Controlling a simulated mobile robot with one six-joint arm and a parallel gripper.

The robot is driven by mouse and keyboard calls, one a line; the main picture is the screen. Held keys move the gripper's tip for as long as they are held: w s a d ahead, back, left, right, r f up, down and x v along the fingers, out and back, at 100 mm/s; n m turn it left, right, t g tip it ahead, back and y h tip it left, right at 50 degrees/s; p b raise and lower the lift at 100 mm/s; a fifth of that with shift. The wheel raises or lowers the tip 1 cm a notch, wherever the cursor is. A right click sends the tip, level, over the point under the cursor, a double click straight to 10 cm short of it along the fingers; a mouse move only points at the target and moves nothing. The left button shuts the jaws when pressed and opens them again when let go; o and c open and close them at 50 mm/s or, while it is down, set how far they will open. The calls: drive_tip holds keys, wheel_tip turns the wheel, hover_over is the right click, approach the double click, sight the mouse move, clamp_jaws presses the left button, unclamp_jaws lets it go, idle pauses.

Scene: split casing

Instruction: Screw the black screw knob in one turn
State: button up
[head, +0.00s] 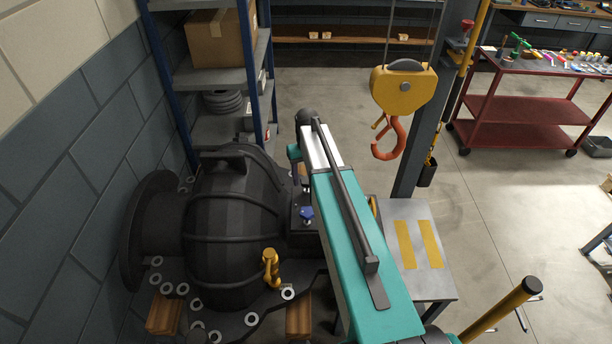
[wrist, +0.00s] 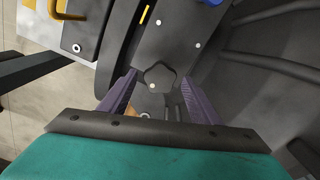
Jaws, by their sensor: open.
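The black screw knob (wrist: 160,74) is a dark, star-shaped knob on the grey flange plate (wrist: 185,28) of the casing. It shows in the wrist view between the purple fingers of my gripper (wrist: 159,86). The fingers are open, one on each side of the knob, with gaps visible; I cannot tell how far down they reach around it. A blue knob (wrist: 211,2) shows at the top edge of the wrist view and also in the head view (head: 306,214). In the head view my teal arm hides the black knob and the fingers.
The big dark casing (head: 230,210) fills the left, beside the wall. A yellow fitting (head: 271,268) stands up from its base flange. A yellow hoist block (head: 404,90) with an orange hook (head: 390,138) hangs right of my arm. A metal table (head: 440,262) stands on the right.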

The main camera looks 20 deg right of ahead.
drive_tip(key=c, duration=1.1)
drive_tip(key=shift+o, duration=0.2)
drive_tip(key=shift+a, duration=0.1)
drive_tip(key=shift+f+m, duration=0.1)
drive_tip(key=shift+m, duration=0.2)
drive_tip(key=shift+m+b, duration=1.1)
drive_tip(key=m+b, duration=0.1)
drive_tip(key=m, duration=0.2)
drive_tip(key=shift+b, duration=0.4)
drive_tip(key=m+b, duration=0.2)
drive_tip(key=m, duration=0.4)
drive_tip(key=shift+m, duration=0.4)
